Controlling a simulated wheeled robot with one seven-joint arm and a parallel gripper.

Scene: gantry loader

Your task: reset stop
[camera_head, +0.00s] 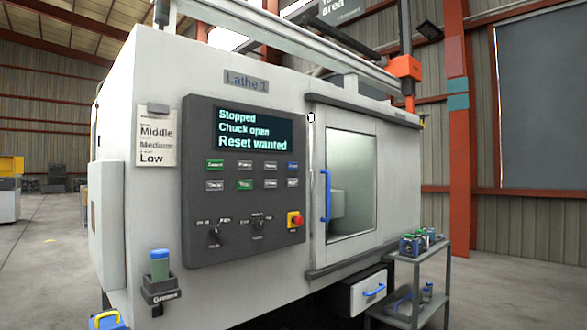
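The lathe's control panel (195,130) is dark and set in the front of the pale machine marked "Lathe 1". Its screen (255,130) reads "Stopped", "Chuck open" and "Reset wanted". A red stop button on a yellow base (295,220) sits at the panel's lower right; I cannot tell whether it is pressed in. Two rows of small buttons lie under the screen, among them a blue one (293,165) at the upper right and a green one (245,184). Their labels are too small to read surely. Two dark rotary knobs (257,230) sit below. My gripper is not in view.
A windowed door with a blue handle (325,196) is right of the panel. A grease pot (160,265) in a holder juts out at lower left. A drawer (368,291) and a grey cart (418,255) with parts stand at lower right.

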